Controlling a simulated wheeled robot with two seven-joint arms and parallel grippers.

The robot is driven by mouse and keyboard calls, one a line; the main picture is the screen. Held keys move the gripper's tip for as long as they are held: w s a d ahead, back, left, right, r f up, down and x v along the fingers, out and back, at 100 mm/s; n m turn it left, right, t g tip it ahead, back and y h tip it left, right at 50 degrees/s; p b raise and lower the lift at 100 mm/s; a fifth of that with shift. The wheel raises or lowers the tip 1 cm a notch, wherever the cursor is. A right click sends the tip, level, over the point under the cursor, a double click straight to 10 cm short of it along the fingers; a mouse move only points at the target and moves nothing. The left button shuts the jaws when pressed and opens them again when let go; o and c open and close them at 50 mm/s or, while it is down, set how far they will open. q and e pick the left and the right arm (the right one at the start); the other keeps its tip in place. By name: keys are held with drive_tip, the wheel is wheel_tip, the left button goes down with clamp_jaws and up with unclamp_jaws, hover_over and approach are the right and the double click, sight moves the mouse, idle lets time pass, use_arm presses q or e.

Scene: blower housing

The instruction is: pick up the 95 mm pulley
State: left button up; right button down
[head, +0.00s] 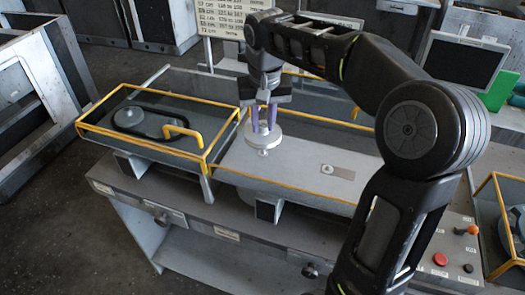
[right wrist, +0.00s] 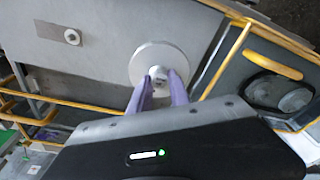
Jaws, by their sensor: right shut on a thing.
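A pale round pulley (head: 263,137) with a central hub is over the grey panel in the middle of the bench. A small round stub shows just below it in the head view. My right gripper (head: 263,122) comes down from above with its purple fingers shut on the hub. In the right wrist view the pulley disc (right wrist: 150,55) lies beyond the fingertips (right wrist: 160,80), which sit on both sides of the hub. I cannot tell whether the pulley touches the stub or panel. No size mark is readable. My left gripper is not in view.
A yellow-edged bay (head: 100,122) at left holds a dark belt loop (head: 131,118) and a yellow handle (head: 184,131). A small plate with a round fitting (head: 328,169) lies right of the pulley. A control panel with a red button (head: 440,259) is at lower right.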

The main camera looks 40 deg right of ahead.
drive_tip(key=shift+s+a+r+b, duration=0.3)
drive_tip(key=shift+s+a, duration=0.5)
drive_tip(key=shift+s, duration=0.25)
drive_tip(key=shift+s+a+r+b, duration=0.25)
drive_tip(key=shift+s+a, duration=0.5)
drive_tip(key=shift+s, duration=0.25)
drive_tip(key=shift+s+a+r+b, duration=0.3)
drive_tip(key=shift+s+a, duration=0.5)
drive_tip(key=shift+s, duration=0.25)
